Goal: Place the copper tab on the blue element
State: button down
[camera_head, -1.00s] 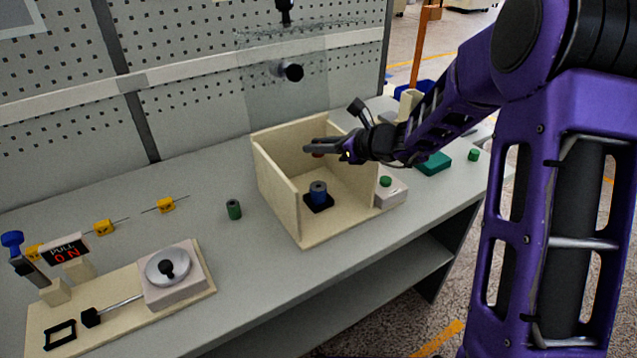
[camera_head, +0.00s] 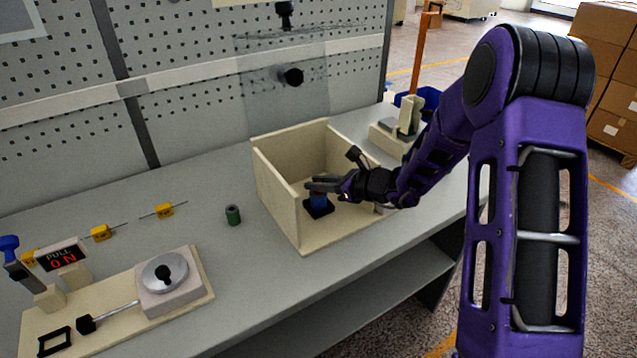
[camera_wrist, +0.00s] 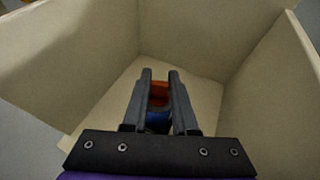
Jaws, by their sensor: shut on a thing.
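My gripper (camera_head: 312,186) is inside the open wooden box, low over the blue element (camera_head: 318,201). The blue element is a short cylinder on a dark square base on the box floor. In the wrist view the fingers of my gripper (camera_wrist: 160,76) are shut on the copper tab (camera_wrist: 160,92), an orange-brown piece between them. The blue element (camera_wrist: 158,120) shows just below the copper tab there. The fingers hide most of the tab and the element's top, so I cannot tell whether the two touch.
The wooden box (camera_head: 274,202) has walls at the left and back. A green cylinder (camera_head: 233,215) stands left of it. Several yellow parts with wires, including one (camera_head: 165,210), lie further left. A board with a round-dialled device (camera_head: 165,273) is at the front left.

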jog(key=c, duration=0.7)
grip_release()
jog(key=shift+f, duration=0.1)
jog(key=shift+r+p, duration=0.25)
jog(key=shift+p, duration=0.05)
jog(key=v, duration=1.2)
jog(key=shift+f, duration=0.2)
jog(key=shift+s, duration=0.1)
